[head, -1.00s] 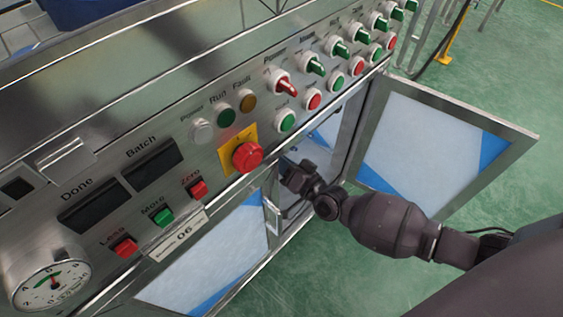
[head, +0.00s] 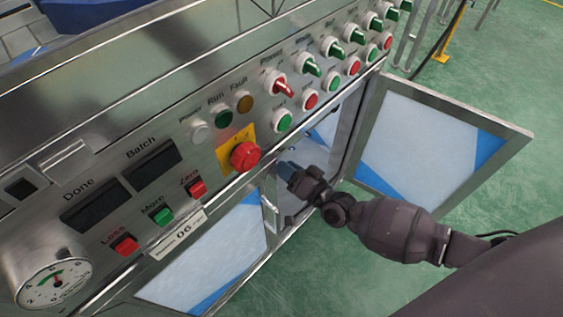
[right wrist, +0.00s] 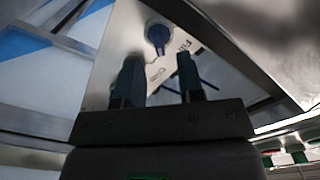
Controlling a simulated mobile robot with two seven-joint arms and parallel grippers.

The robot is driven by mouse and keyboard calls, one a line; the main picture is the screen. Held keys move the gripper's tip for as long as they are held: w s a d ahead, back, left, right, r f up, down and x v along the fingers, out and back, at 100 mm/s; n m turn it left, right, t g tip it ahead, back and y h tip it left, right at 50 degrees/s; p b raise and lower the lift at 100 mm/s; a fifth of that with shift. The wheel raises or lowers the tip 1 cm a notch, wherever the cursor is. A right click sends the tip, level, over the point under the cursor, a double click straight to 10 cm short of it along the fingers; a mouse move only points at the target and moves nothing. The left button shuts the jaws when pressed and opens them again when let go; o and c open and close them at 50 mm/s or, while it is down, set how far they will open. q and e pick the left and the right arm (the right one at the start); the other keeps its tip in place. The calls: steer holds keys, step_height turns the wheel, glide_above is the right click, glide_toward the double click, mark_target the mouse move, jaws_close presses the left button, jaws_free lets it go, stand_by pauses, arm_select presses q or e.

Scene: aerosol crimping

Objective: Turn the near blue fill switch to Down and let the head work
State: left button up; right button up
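A round blue switch (right wrist: 158,36) sits on a pale metal panel in the right wrist view, with printed lettering beside it. Which way its handle points is too dim to tell. My right gripper (right wrist: 160,78) has its two fingers apart, with an empty gap between them. The switch lies beyond the fingertips, in line with the gap, and looks untouched. In the head view my right gripper (head: 288,170) reaches into the open cabinet below the control panel. A small blue patch shows at its tip; I cannot tell whether it is finger or switch. My left gripper is out of view.
The steel control panel (head: 175,170) carries a red emergency button (head: 246,155), several knobs and lamps, and a gauge (head: 52,283). Another door (head: 215,255) is at the left. Green floor lies below.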

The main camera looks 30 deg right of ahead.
arm_select(q)
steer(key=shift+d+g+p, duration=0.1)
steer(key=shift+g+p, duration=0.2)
steer(key=shift+p, duration=0.25)
arm_select(e)
steer(key=v, duration=0.8)
